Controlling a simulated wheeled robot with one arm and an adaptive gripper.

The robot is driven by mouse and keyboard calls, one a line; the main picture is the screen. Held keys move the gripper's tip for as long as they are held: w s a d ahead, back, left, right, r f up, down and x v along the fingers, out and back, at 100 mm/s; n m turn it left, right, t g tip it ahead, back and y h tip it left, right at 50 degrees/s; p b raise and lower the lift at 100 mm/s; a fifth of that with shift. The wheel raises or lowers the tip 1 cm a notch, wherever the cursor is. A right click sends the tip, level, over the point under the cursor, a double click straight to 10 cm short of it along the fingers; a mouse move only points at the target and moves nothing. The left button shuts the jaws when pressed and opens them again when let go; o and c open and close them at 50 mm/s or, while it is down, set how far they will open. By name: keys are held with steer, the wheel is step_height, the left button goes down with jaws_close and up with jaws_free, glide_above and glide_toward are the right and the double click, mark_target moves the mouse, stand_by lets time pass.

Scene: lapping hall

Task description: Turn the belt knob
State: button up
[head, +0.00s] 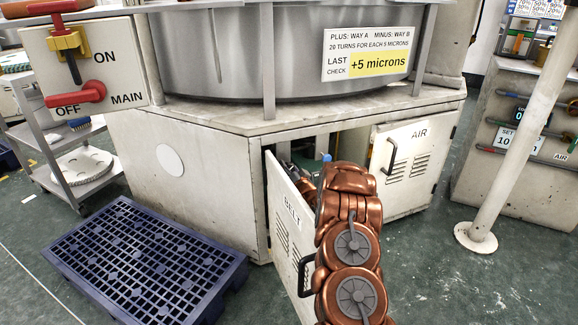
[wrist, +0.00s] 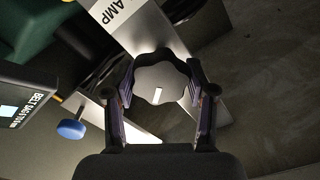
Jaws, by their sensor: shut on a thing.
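A dark grey lobed knob (wrist: 160,72) with a short white mark sits in the middle of the wrist view. The mark points nearly straight up and down, tilted slightly. My gripper (wrist: 161,88) is shut on this knob, one finger on each side. A pale metal strip behind it carries a label (wrist: 114,10) of which I read "AMP"; the rest is cut off. In the head view my copper arm reaches into the cabinet behind the open door marked BELT (head: 291,225).
In the wrist view, a blue round knob (wrist: 72,129) and a dark display box (wrist: 22,110) lettered "BELT" are at left. In the head view, the AIR door (head: 412,170) is right of the opening, and a blue pallet (head: 145,262) lies on the floor at left.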

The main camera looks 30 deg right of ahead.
steer(key=n+p, duration=0.4)
steer(key=n, duration=0.1)
steer(key=shift+r, duration=0.3)
steer(key=shift+a+f+n+p, duration=0.1)
steer(key=shift+f+n+p, duration=0.1)
steer(key=shift+n+p, duration=1.55)
steer(key=shift+n+b, duration=0.35)
steer(key=shift+n, duration=0.2)
steer(key=o, duration=1.2)
steer(key=shift+c, duration=0.2)
steer(key=s+a, duration=0.2)
steer(key=s, duration=0.9)
steer(key=shift+s, duration=0.4)
